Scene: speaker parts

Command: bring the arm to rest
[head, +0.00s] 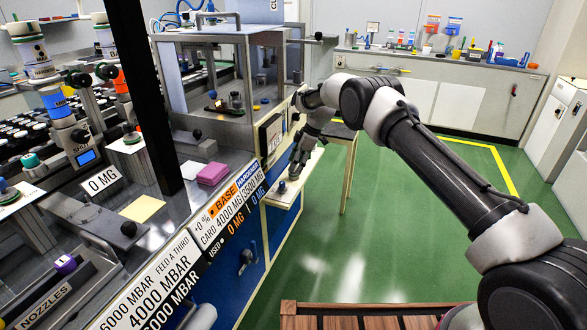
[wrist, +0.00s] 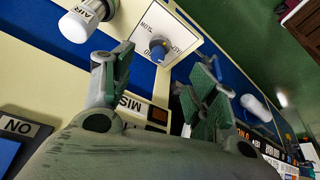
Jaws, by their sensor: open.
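My arm (head: 430,150) reaches from the lower right across to the machine in the middle of the head view. My gripper (head: 298,168) hangs beside the machine's front corner, over a pale shelf (head: 284,193). In the wrist view my gripper (wrist: 163,82) is open, with its two green-padded fingers apart and nothing between them. A blue knob (wrist: 158,50) on a white dial plate shows just beyond the gap between the fingers. I cannot tell the exact distance to it.
A white cap marked AIR (wrist: 82,22) and an ON label (wrist: 18,125) are near the gripper. The machine's cabinet (head: 205,75) stands close behind it. A bench (head: 440,62) with bottles lines the far wall. The green floor (head: 390,235) is open below my arm.

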